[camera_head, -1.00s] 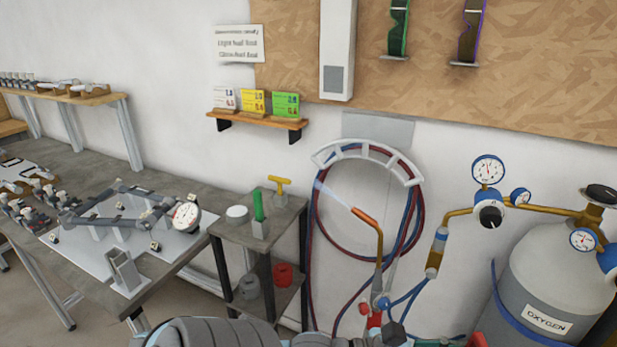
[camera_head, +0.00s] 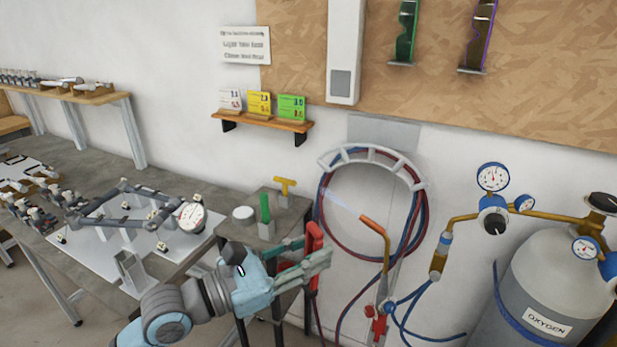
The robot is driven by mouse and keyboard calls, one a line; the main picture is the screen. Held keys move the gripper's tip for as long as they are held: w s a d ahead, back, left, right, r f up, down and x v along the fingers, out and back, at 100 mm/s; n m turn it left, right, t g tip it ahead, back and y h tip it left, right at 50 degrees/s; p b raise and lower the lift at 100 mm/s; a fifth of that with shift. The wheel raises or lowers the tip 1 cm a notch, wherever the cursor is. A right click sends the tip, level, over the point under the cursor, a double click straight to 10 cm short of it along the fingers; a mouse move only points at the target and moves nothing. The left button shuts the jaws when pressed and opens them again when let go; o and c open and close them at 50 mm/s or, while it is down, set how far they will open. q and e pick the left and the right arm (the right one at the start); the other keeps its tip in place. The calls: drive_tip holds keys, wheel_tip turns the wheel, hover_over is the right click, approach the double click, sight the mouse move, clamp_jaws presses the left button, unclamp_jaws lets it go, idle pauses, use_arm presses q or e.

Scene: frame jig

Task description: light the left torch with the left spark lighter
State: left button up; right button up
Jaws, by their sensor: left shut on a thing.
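My left gripper (camera_head: 318,260) reaches in from below, its greenish fingers shut on a red spark lighter (camera_head: 314,241). The lighter stands roughly upright, with red parts above and below the fingers. The torch (camera_head: 376,226), with an orange tip and a bent copper tube, is to the right of the lighter. In the picture, a gap separates the lighter from the torch tip; their depth is hard to tell. A pale bluish streak (camera_head: 343,201) points up and left from the torch tip. My right gripper is not in view.
A small stand (camera_head: 290,215) behind my left arm bears a green block (camera_head: 265,209) and a yellow T-shaped tool (camera_head: 285,185). Hoses (camera_head: 322,207) hang on the wall behind the torch. An oxygen cylinder (camera_head: 555,280) is at right, a workbench (camera_head: 190,177) at left.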

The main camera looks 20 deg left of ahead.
use_arm(q)
wheel_tip(320, 180, up, 11)
drive_tip(key=w+d+m+g+h+p, duration=0.1)
drive_tip(key=d+m+g+h+p, duration=0.1)
drive_tip(key=m+h, duration=0.15)
drive_tip(key=w+d+b, duration=0.1)
drive_tip(key=w, duration=0.8)
drive_tip(key=shift+w, duration=0.4)
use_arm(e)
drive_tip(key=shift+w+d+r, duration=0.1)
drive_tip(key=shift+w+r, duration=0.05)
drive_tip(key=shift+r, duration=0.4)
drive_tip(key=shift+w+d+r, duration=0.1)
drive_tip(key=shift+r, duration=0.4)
use_arm(q)
drive_tip(key=shift+o, duration=0.8)
drive_tip(key=shift+r, duration=0.1)
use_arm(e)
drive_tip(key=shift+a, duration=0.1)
use_arm(q)
clamp_jaws()
